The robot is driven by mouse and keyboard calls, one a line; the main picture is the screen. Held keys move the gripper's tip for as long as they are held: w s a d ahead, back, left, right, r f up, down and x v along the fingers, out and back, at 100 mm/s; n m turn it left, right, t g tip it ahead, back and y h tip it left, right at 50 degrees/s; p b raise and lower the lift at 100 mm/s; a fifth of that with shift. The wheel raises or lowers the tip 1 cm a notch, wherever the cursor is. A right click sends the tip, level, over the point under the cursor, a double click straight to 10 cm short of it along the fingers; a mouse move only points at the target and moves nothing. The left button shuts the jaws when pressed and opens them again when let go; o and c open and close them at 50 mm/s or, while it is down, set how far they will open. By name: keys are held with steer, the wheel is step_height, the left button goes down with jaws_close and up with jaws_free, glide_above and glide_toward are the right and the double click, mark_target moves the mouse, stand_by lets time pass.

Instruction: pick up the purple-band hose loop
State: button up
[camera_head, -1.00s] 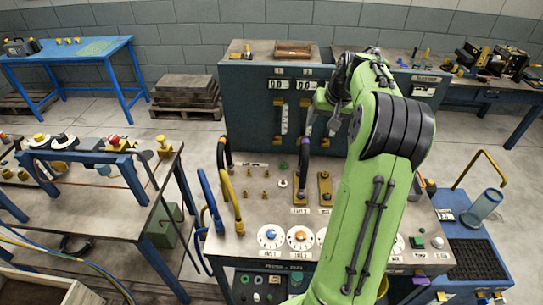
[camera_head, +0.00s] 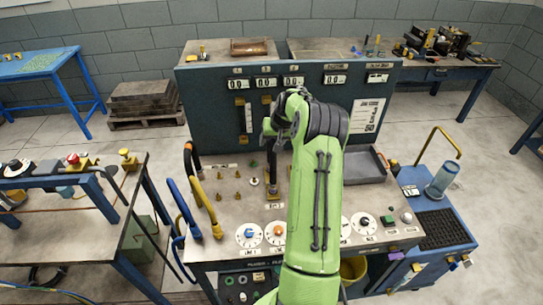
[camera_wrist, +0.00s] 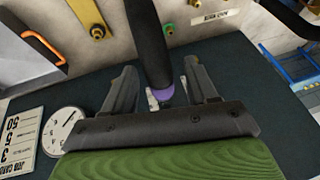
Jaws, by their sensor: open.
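The purple-band hose loop is a black hose with a purple band. In the wrist view the hose (camera_wrist: 150,45) comes down between my gripper's two fingers, with the purple band (camera_wrist: 163,92) low between them. My gripper (camera_wrist: 160,72) is open, one finger on each side of the hose, with gaps showing. In the head view the hose (camera_head: 272,168) stands upright on the bench panel below my gripper (camera_head: 270,138), and my arm hides part of it. I cannot tell from there whether they touch.
An orange-band black hose (camera_head: 190,160), a blue hose (camera_head: 181,205) and a yellow hose (camera_head: 206,208) stand at the bench's left. Several brass pegs and dials surround my arm. A tall gauge cabinet (camera_head: 215,105) rises close behind. A grey tray (camera_head: 363,170) lies to the right.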

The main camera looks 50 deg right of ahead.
steer(key=shift+w+f, duration=0.2)
steer(key=shift+s+r, duration=0.1)
steer(key=shift+s, duration=0.1)
steer(key=c, duration=0.3)
jaws_close()
steer(key=shift+w, duration=0.1)
step_height(320, 180, up, 10)
steer(key=shift+r, duration=0.1)
